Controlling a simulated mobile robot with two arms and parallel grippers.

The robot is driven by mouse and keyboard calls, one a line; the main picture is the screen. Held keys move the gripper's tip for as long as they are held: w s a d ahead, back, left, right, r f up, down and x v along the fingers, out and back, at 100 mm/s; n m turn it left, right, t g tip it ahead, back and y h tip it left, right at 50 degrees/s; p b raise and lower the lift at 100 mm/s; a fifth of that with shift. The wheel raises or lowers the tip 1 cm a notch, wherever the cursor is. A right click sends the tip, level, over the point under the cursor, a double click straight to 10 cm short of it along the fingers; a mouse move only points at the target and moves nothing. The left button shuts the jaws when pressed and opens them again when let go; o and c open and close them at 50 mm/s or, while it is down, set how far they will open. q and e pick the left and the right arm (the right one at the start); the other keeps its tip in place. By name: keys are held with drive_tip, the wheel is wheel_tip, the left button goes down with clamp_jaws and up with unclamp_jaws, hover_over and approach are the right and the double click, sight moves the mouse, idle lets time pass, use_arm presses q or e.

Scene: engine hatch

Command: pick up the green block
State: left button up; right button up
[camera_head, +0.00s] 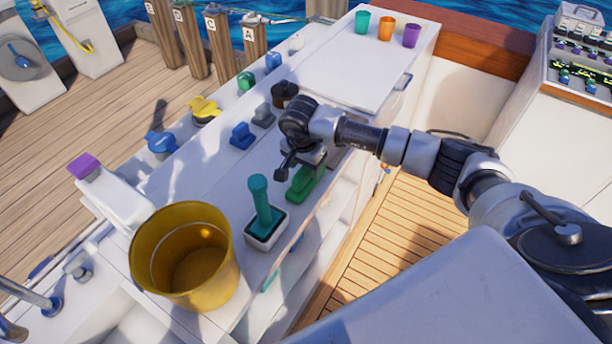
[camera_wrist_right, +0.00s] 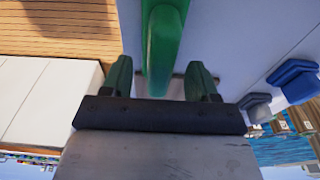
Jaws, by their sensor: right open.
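The green block (camera_head: 304,184) sits on the white counter near its front edge, partly hidden by my right gripper. It also shows in the right wrist view as a long green shape (camera_wrist_right: 162,45). My right gripper (camera_head: 290,170) is just above and beside it in the head view. In the right wrist view my gripper (camera_wrist_right: 160,76) is open, with one finger on each side of the block's near end and a gap on both sides. Whether the fingertips reach down around it cannot be told. My left gripper is not in view.
A green lever in a square base (camera_head: 263,207) and a yellow bucket (camera_head: 187,258) stand nearby on the counter. Blue blocks (camera_head: 242,136), a yellow piece (camera_head: 204,108) and a dark round knob (camera_head: 285,92) lie behind. Three cups (camera_head: 386,28) stand at the far end.

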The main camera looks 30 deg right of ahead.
drive_tip(key=shift+d+f, duration=0.1)
drive_tip(key=shift+f, duration=0.5)
drive_tip(key=shift+w+f, duration=0.15)
drive_tip(key=shift+f, duration=0.25)
drive_tip(key=c, duration=0.3)
drive_tip(key=shift+r, duration=0.1)
clamp_jaws()
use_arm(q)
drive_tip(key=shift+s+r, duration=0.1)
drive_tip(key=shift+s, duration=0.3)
use_arm(e)
wheel_tip(320, 180, up, 4)
drive_tip(key=shift+d+b, duration=0.1)
drive_tip(key=shift+b, duration=0.45)
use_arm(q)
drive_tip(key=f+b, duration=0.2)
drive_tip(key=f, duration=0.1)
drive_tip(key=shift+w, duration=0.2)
use_arm(e)
drive_tip(key=s+d+r, duration=0.6)
drive_tip(key=s+r, duration=0.1)
drive_tip(key=s, duration=0.2)
drive_tip(key=shift+s+d, duration=0.15)
drive_tip(key=shift+s, duration=0.25)
